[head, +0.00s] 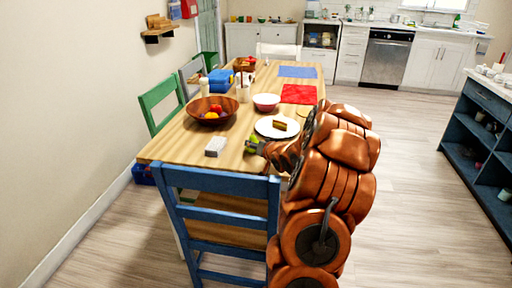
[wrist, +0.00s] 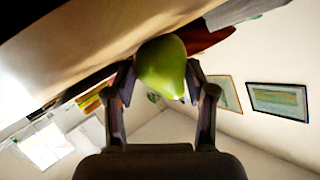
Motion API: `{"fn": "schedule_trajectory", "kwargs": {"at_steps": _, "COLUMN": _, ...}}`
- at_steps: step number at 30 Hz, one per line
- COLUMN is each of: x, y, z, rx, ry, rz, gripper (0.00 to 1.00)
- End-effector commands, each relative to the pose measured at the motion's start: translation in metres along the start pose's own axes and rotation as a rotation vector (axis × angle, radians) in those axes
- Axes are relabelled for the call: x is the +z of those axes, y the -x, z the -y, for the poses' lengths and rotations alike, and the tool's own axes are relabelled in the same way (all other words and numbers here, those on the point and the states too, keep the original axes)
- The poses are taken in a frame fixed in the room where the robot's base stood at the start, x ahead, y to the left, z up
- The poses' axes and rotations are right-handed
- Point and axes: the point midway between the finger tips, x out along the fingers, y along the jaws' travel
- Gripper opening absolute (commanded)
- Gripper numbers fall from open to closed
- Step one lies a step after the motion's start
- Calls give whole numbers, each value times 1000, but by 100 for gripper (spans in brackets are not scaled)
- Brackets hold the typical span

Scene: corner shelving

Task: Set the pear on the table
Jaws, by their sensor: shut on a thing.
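The green pear (wrist: 162,62) is between the two fingers of my gripper (wrist: 160,82) in the wrist view, and my gripper is shut on it. In the head view the pear (head: 252,142) shows small and green at the end of my arm, by the right side of the wooden table (head: 185,142), near its front end. The tabletop fills the upper left of the wrist view, close to the pear. I cannot tell whether the pear touches it. My arm hides part of the table's right edge.
A white plate (head: 263,128) with a brown item lies just beyond the pear. A blue chair (head: 220,182) stands at the front. Bare wood lies around the block.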

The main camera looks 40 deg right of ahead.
Motion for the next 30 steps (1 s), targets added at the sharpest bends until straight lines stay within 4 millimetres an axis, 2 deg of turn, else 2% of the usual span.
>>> {"fn": "schedule_trajectory", "kwargs": {"at_steps": 9, "x": 3, "y": -1, "z": -2, "rx": 0, "ry": 0, "rz": 1, "gripper": 18}}
{"fn": "schedule_trajectory", "kwargs": {"at_steps": 10, "x": 3, "y": -1, "z": -1, "rx": 0, "ry": 0, "rz": 1, "gripper": 58}}
{"fn": "schedule_trajectory", "kwargs": {"at_steps": 16, "x": 3, "y": -1, "z": -1, "rx": 0, "ry": 0, "rz": 1, "gripper": 79}}
{"fn": "schedule_trajectory", "kwargs": {"at_steps": 27, "x": 1, "y": 0, "z": 0, "rx": 1, "ry": 0, "rz": 2, "gripper": 80}}
{"fn": "schedule_trajectory", "kwargs": {"at_steps": 30, "x": 0, "y": 6, "z": 0, "rx": 1, "ry": -1, "rz": 2, "gripper": 80}}
